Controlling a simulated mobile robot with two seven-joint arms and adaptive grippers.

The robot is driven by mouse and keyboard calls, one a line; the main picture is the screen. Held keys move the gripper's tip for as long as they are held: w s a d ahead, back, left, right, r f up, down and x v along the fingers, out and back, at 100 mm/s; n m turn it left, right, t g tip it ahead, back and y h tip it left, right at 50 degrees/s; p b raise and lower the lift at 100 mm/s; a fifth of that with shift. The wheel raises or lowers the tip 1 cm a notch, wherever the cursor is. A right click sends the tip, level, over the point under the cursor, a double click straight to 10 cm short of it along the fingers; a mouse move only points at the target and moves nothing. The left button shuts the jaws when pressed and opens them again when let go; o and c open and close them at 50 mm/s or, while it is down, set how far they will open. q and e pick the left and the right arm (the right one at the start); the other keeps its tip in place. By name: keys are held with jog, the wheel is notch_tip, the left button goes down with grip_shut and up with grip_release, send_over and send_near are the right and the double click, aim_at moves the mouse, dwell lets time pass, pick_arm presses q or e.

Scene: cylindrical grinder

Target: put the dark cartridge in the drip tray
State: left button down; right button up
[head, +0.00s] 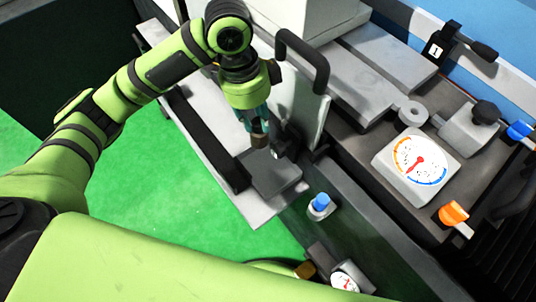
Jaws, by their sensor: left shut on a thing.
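My left gripper (257,128), with teal fingers, points down near the middle of the head view. It is shut on a small dark brown piece, which I take to be the dark cartridge (259,141); the fingers hide most of it. Below it is a light grey tray-like ledge, which looks like the drip tray (258,211), with a darker grey block on it. The cartridge appears above the ledge's far part; whether it touches anything there I cannot tell. My right gripper is not in view.
An upright grey panel with a black handle (303,58) stands close to the right of my left gripper. A black fixture (287,140) is beside the fingers. A dial gauge (417,166), blue knob (320,203) and orange knob (453,213) lie right. Green floor is open at left.

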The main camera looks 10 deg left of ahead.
pick_arm(q)
jog(key=f, duration=0.8)
jog(key=f+p, duration=0.1)
jog(key=f, duration=0.7)
jog(key=shift+s+a+f+p, duration=0.1)
jog(key=shift+s+f+p, duration=0.1)
jog(key=shift+f+p, duration=0.15)
jog(key=shift+w+f, duration=0.1)
jog(key=shift+f, duration=0.2)
jog(key=shift+f, duration=0.1)
jog(key=c, duration=1)
grip_release()
